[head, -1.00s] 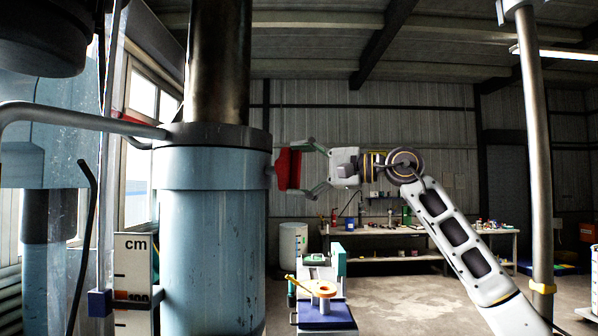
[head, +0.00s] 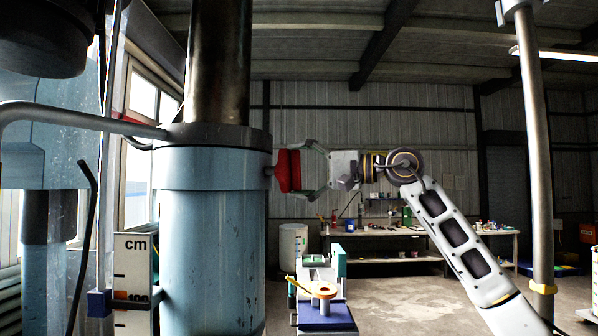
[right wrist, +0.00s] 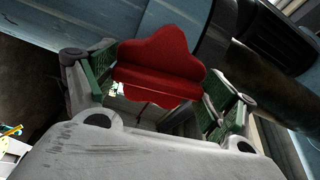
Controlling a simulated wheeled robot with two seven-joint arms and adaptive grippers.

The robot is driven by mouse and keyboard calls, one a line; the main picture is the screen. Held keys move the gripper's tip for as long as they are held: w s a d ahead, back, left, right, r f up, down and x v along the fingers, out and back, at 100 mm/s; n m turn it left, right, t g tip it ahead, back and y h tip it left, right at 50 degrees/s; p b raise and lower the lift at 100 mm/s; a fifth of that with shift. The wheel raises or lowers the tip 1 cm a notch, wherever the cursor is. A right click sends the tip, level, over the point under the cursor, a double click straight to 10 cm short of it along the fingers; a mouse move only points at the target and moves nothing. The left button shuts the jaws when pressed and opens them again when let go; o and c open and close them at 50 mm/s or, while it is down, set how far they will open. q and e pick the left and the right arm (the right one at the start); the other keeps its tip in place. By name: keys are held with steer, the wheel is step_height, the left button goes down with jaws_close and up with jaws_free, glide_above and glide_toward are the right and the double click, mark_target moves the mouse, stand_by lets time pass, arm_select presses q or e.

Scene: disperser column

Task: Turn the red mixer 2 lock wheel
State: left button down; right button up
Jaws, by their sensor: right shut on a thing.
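The red lock wheel (head: 283,171) sits on the right side of the pale blue column collar, on a short stub. It shows as a red lobed knob (right wrist: 160,60) in the right wrist view. My right gripper (head: 303,170) reaches in from the right and is shut on the wheel, one finger above and one below it. In the right wrist view its green-padded fingers (right wrist: 155,90) lie on both sides of the wheel. The exact finger contact is partly hidden. My left gripper is not in view.
The pale blue column (head: 212,240) with a dark metal shaft (head: 220,60) stands left of the wheel. A grey bent pipe (head: 85,115) is at the left. A workbench (head: 420,232) and a stand with a blue base (head: 325,316) are farther back. A pole (head: 535,150) stands right.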

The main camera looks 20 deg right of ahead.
steer(key=shift+f, duration=0.15)
steer(key=o, duration=0.9)
steer(key=shift+v, duration=6)
steer(key=shift+m, duration=0.3)
